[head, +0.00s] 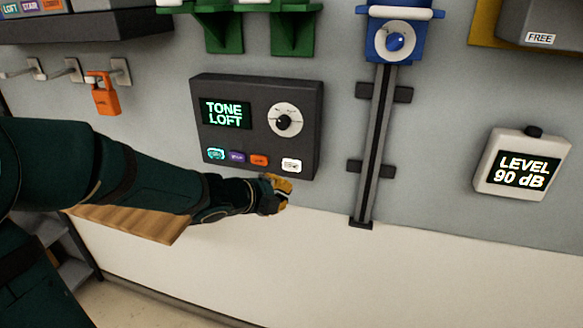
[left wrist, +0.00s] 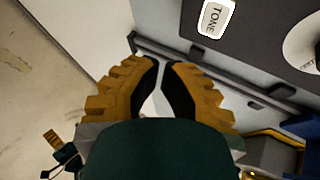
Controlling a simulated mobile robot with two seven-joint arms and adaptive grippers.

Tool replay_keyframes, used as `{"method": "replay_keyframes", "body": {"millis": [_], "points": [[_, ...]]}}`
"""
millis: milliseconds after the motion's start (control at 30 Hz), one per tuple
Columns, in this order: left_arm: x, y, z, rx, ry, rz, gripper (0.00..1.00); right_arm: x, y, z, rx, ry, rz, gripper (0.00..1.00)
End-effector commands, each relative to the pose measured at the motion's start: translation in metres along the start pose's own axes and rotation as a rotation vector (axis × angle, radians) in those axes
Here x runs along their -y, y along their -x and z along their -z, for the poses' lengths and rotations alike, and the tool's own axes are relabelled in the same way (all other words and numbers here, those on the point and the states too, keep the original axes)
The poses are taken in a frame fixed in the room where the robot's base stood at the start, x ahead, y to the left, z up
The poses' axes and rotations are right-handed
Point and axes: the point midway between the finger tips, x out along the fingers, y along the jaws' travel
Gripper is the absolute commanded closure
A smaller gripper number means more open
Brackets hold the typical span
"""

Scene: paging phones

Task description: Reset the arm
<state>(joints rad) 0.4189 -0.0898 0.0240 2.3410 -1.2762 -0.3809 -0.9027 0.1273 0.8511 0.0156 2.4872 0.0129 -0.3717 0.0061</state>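The dark control box (head: 255,90) is on the wall in the head view. Its screen (head: 225,113) reads "TONE LOFT". It has a round dial (head: 285,120) and a bottom row of teal, purple, orange and white buttons. The white button (head: 291,165) reads "TONE" in the left wrist view (left wrist: 215,18). My left gripper (head: 285,192) is just below the box's lower edge, below the white button, and holds nothing that I can see. In the left wrist view its yellow-backed fingers (left wrist: 162,65) are drawn together, with only a thin gap at the tips.
A vertical rail (head: 376,150) with a blue dial carriage (head: 394,42) is right of the box. A "LEVEL 90 dB" meter (head: 521,165) is farther right. An orange padlock (head: 104,97) hangs at left, with green brackets (head: 294,30) above. The lower white wall (head: 330,270) is clear.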

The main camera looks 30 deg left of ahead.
Motion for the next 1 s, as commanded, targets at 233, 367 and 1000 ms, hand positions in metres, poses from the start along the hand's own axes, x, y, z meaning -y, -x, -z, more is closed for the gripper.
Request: {"method": "replay_keyframes", "body": {"millis": [233, 367, 1000], "points": [[0.0, 0.0, 0.0, 0.0, 0.0, 0.0, 1.0, 0.0, 0.0, 0.0, 0.0, 0.0, 0.0, 1.0], [-0.001, -0.001, 0.0, -0.001, 0.005, -0.001, 1.0, 0.0, 0.0, -0.003, 0.008, 0.002, 0.001, 1.0], [-0.244, -0.115, 0.158, 0.195, 1.483, -0.595, 1.0, 0.0, 0.0, -0.002, 0.007, 0.002, 0.001, 1.0]]}}
